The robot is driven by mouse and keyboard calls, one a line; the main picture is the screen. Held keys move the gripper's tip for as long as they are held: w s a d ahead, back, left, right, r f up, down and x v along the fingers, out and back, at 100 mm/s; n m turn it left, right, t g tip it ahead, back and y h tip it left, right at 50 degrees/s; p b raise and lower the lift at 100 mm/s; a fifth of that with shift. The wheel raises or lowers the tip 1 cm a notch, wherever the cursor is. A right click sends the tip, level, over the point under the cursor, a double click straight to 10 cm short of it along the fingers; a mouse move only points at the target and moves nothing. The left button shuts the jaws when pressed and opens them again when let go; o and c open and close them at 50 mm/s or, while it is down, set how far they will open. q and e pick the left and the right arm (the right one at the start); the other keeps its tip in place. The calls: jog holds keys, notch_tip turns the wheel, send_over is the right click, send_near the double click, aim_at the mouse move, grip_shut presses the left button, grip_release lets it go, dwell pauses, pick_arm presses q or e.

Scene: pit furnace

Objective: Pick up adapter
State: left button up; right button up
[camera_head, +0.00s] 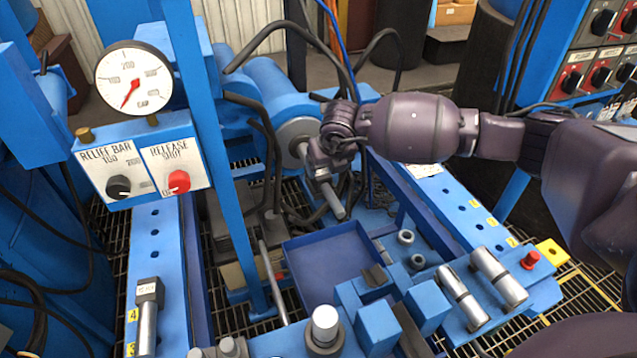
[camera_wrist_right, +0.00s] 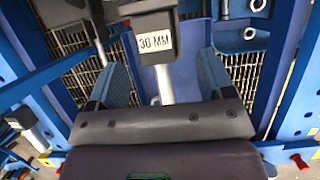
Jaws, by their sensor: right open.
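A dark grey block labelled "30 MM" with a silver rod below it, which looks like the adapter (camera_wrist_right: 157,45), shows in the right wrist view. It lies between the two fingers of my right gripper (camera_wrist_right: 163,75), with gaps visible on both sides. In the head view my right gripper (camera_head: 326,158) is at the end of the blue cylinder, and a silver rod (camera_head: 331,199) sticks out below it. The adapter's block is mostly hidden there by the gripper. My right gripper is open. My left gripper is not in view.
A gauge (camera_head: 133,77) and control box (camera_head: 143,162) stand at the left. A blue tray (camera_head: 325,262) lies below the gripper. Metal cylinders (camera_head: 498,276) lie on the right rail. A dark-headed silver tool (camera_head: 148,310) stands at lower left. Black hoses (camera_head: 270,32) hang close to the gripper.

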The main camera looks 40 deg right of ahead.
aim_at(321, 172)
jog(key=b+x, duration=0.1)
jog(key=x, duration=0.1)
jog(key=b+x, duration=0.1)
jog(key=x, duration=0.1)
jog(key=shift+w+a+f, duration=0.1)
jog(key=shift+w+a, duration=0.1)
jog(key=shift+w, duration=0.05)
jog(key=shift+w+f, duration=0.25)
jog(key=shift+f, duration=0.05)
jog(key=shift+r, duration=0.15)
jog(key=c, duration=1.2)
jog(key=shift+w, duration=0.1)
jog(key=shift+c, duration=0.8)
jog(key=shift+r, duration=0.15)
